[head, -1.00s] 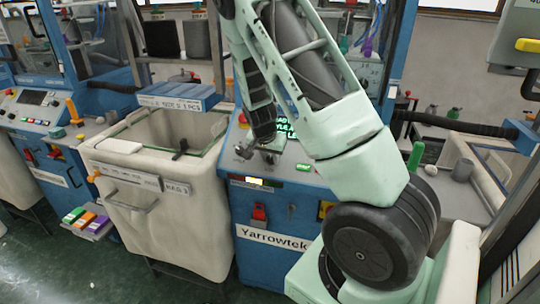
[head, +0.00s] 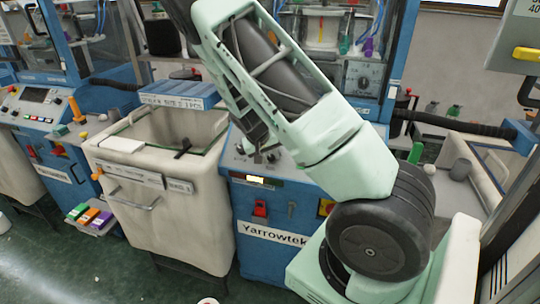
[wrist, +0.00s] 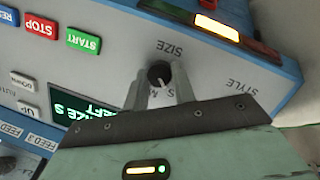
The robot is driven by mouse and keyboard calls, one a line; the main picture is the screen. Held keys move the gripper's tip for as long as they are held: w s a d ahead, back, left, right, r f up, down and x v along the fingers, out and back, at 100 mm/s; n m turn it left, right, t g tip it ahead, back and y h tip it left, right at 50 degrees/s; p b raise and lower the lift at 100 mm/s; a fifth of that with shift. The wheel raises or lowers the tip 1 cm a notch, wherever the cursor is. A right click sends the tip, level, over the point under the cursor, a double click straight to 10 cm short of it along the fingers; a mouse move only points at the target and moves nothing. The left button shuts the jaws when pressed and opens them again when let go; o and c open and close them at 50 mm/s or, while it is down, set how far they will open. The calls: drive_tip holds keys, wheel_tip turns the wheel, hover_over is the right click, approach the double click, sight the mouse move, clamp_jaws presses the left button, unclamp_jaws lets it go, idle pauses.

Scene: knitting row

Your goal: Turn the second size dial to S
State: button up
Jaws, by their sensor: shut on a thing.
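In the wrist view a dark round size dial (wrist: 158,70) sits on the light grey panel beside the upside-down label SIZE. My gripper (wrist: 160,82) is shut on this dial, one finger on each side. A pale pointer mark on the dial faces down the picture, toward my gripper's body.
START (wrist: 83,41) and STOP (wrist: 41,26) buttons, a green display (wrist: 70,110) and a lit lamp (wrist: 217,28) surround the dial. In the head view a cream bin (head: 150,215) stands left of the machine. A black hose (head: 450,122) runs at the right.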

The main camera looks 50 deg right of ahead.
idle(0.4)
drive_tip(key=o, duration=1)
drive_tip(key=b+v, duration=0.1)
drive_tip(key=v, duration=1.6)
drive_tip(key=shift+a, duration=0.15)
drive_tip(key=shift+a+r, duration=0.1)
